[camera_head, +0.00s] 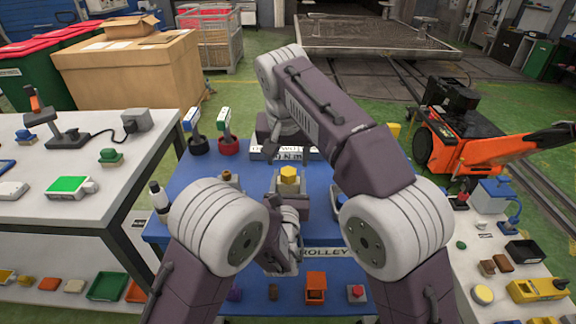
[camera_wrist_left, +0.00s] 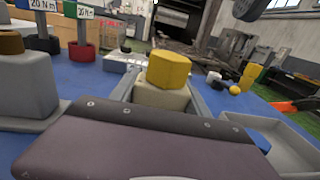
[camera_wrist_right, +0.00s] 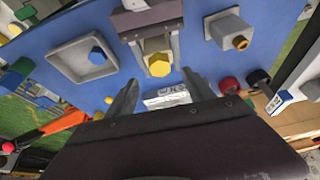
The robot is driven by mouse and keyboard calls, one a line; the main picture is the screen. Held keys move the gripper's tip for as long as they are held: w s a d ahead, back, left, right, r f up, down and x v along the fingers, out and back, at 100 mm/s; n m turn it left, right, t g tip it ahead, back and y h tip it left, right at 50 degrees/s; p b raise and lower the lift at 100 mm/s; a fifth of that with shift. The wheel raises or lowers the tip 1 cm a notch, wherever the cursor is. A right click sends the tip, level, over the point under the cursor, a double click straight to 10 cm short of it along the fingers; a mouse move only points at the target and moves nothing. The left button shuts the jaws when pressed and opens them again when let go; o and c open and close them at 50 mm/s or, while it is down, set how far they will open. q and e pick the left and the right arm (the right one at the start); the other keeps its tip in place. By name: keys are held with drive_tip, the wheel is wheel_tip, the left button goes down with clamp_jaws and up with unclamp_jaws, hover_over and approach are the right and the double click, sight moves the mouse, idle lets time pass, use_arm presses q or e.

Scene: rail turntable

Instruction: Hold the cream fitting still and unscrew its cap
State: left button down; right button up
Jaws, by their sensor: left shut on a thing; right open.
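The cream fitting (camera_wrist_left: 160,98) stands on the blue trolley with its yellow cap (camera_head: 289,172) on top. The cap also shows in the left wrist view (camera_wrist_left: 168,69) and from above in the right wrist view (camera_wrist_right: 159,65). My left gripper (camera_wrist_left: 158,92) is shut on the fitting's body, one finger on each side, below the cap. My right gripper (camera_wrist_right: 160,92) is open and empty. It is above and beyond the fitting, with the cap showing past its fingertips, apart from it.
A grey block with a brown cap (camera_wrist_right: 239,42) stands beside the fitting. A grey tray (camera_wrist_left: 268,140) lies on the other side, with a blue piece (camera_wrist_right: 97,56) in it. Red (camera_head: 228,146) and black (camera_head: 199,146) holders and a white sign (camera_wrist_right: 167,97) are behind the fitting.

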sight(289, 172)
drive_tip(key=x, duration=0.6)
drive_tip(key=shift+w+f, duration=0.15)
drive_tip(key=shift+f, duration=0.2)
clamp_jaws()
drive_tip(key=n+y, duration=0.1)
drive_tip(key=n, duration=0.3)
drive_tip(key=shift+d+y, duration=0.2)
drive_tip(key=shift+y, duration=0.2)
drive_tip(key=shift+n+g+y, duration=0.3)
drive_tip(key=shift+n, duration=0.8)
